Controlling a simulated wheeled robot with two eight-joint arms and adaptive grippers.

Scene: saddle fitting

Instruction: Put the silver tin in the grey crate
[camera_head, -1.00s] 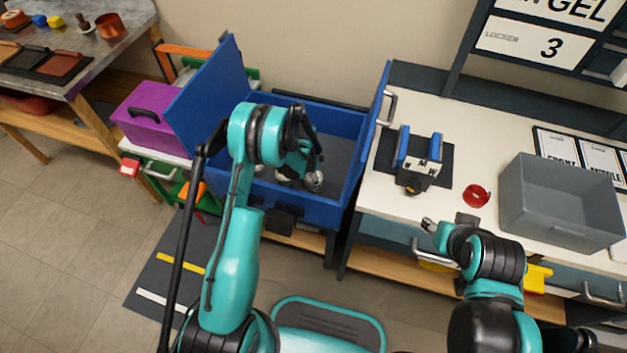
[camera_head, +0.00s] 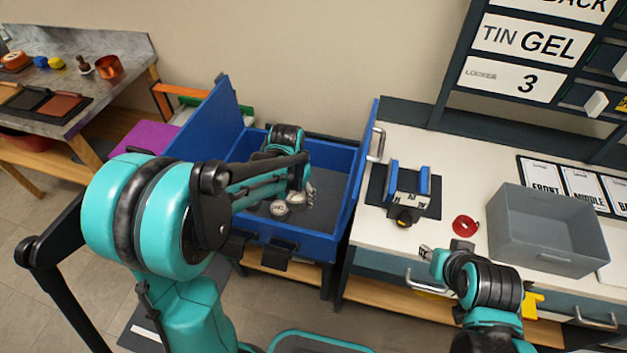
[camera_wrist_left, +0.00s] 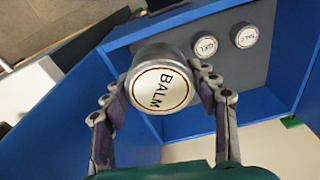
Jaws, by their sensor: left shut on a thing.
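A silver tin with a white lid marked BALM (camera_wrist_left: 160,90) is between the fingers of my left gripper (camera_wrist_left: 165,78), which is shut on it. In the head view my left gripper (camera_head: 306,192) is over the blue drawer box (camera_head: 328,246). Two more silver tins, marked GEL (camera_wrist_left: 205,47) and what looks like TALC (camera_wrist_left: 246,37), stand on the box's dark floor in the left wrist view. The grey crate (camera_head: 545,258) stands on the white worktop at the right and looks empty. My right gripper (camera_head: 427,253) is by the worktop's front edge; its fingers are too small to read.
A sign above (camera_head: 530,40) reads TIN GEL. White label cards (camera_head: 580,185) lie behind the crate.

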